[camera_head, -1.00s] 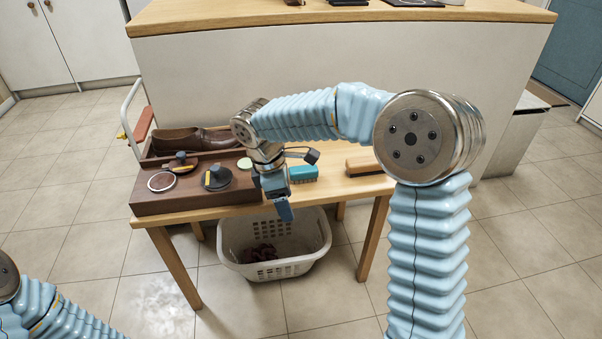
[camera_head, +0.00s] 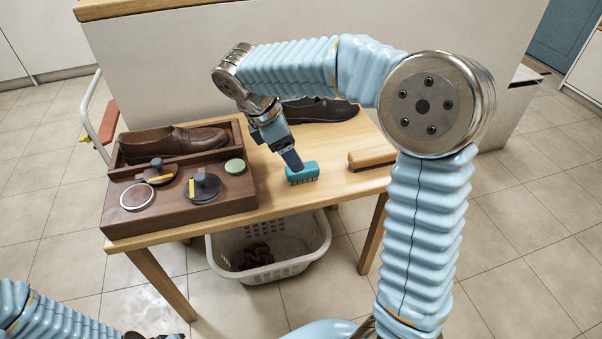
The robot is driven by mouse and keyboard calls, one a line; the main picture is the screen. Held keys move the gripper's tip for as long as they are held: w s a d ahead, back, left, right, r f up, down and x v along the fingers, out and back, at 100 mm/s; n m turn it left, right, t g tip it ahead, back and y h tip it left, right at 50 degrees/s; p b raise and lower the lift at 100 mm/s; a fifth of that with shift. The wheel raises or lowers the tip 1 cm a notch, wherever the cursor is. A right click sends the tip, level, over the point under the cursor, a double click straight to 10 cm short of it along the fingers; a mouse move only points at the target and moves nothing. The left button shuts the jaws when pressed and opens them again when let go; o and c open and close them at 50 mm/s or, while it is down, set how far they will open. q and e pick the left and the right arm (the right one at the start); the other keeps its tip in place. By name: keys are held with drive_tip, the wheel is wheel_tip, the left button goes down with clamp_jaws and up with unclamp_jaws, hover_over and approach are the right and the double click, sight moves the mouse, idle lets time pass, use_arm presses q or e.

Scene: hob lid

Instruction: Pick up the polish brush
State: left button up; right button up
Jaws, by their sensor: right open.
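A teal brush (camera_head: 302,173) with its bristles down lies on the wooden table, right of the dark brown box. A longer tan brush (camera_head: 372,158) lies farther right near the table's edge. Which of them is the polish brush I cannot tell by looks alone. My right gripper (camera_head: 293,163) points down at the teal brush's left end, its open fingers overlapping the back edge in view. Whether they touch it I cannot tell.
The brown box (camera_head: 228,200) holds a brown shoe (camera_head: 172,141); on it are round tins, a green disc (camera_head: 235,166) and small round-headed tools. Another dark shoe (camera_head: 318,109) stands behind my right gripper. A white basket (camera_head: 312,245) with dark cloth sits under the table.

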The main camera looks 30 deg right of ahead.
sight(302, 173)
drive_tip(key=b+x, duration=0.1)
drive_tip(key=x, duration=0.6)
drive_tip(key=shift+w+d+r, duration=0.1)
drive_tip(key=shift+w+d, duration=0.05)
drive_tip(key=shift+d, duration=0.05)
drive_tip(key=c, duration=1.1)
